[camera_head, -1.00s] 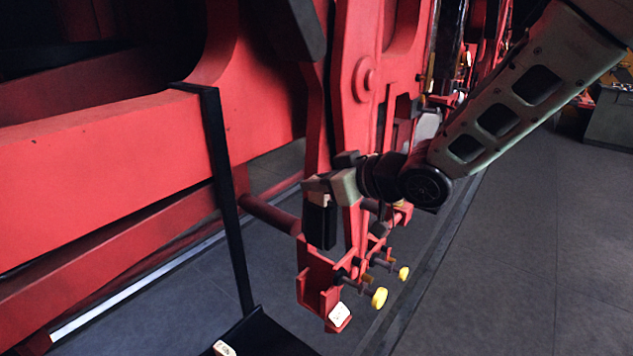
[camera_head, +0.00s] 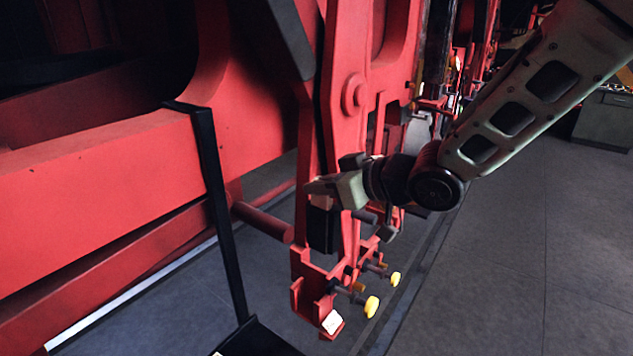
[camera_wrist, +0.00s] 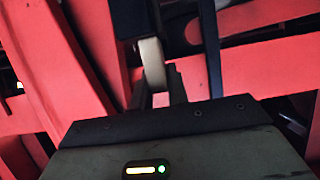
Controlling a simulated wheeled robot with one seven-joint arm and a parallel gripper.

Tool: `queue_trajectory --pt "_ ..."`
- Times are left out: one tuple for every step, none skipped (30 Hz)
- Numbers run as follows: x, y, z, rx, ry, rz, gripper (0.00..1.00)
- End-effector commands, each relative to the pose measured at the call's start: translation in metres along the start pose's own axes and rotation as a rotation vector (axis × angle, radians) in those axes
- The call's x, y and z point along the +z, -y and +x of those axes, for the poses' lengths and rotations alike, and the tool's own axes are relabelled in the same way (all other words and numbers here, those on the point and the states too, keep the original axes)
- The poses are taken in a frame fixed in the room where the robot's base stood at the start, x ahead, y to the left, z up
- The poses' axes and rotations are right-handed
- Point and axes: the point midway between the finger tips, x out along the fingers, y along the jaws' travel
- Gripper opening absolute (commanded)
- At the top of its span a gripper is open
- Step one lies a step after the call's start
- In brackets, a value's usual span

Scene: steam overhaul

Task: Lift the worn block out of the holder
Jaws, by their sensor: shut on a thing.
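My gripper (camera_head: 322,188) is shut on the dark block (camera_head: 322,231), holding it at its upper end. The block hangs about upright, its lower end just above the red holder (camera_head: 308,292) at the foot of the red hanger. In the head view a narrow gap seems to show between them; exact clearance is hard to judge. In the wrist view my fingertips (camera_wrist: 158,88) close around a pale piece (camera_wrist: 153,65), with a dark body beyond it. The fingers hide part of the block's top. The holder carries yellow-headed screws (camera_head: 372,306) and a white tag (camera_head: 332,322).
Red frame beams (camera_head: 100,190) fill the left side. A black upright bar (camera_head: 222,210) stands left of the block, with a dark tray (camera_head: 255,340) at its foot. A red rod (camera_head: 262,222) runs close behind the block. Open grey floor (camera_head: 490,280) lies to the right.

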Motion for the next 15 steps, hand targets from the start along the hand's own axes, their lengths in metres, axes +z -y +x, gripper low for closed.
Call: queue_trajectory --pt "0.0 -0.001 -0.005 0.003 -0.002 -0.001 0.0" --pt "0.001 -0.001 -0.008 0.003 -0.002 0.0 0.0" --pt "0.003 -0.001 -0.011 0.003 -0.002 0.0 0.0" --pt "0.004 -0.001 -0.014 0.003 -0.002 0.0 0.0" --pt "0.005 -0.001 -0.017 0.002 -0.002 0.001 0.0" --pt "0.006 -0.001 -0.02 0.002 -0.001 0.001 0.0" --pt "0.007 -0.001 -0.023 0.003 -0.001 0.0 0.0" --pt "0.008 -0.001 -0.025 0.003 -0.002 0.0 0.0" --pt "0.01 -0.001 -0.029 0.003 -0.002 -0.001 0.0" --pt "0.011 -0.001 -0.032 0.002 -0.002 0.0 0.0" --pt "0.012 -0.001 -0.034 0.003 -0.002 0.0 0.0" --pt "0.013 -0.001 -0.037 0.003 -0.001 0.0 0.0" --pt "0.015 -0.001 -0.04 0.002 -0.001 0.001 0.0" --pt "0.016 -0.001 -0.043 0.003 -0.001 0.001 0.0" --pt "0.017 -0.001 -0.046 0.003 -0.002 0.001 0.0"
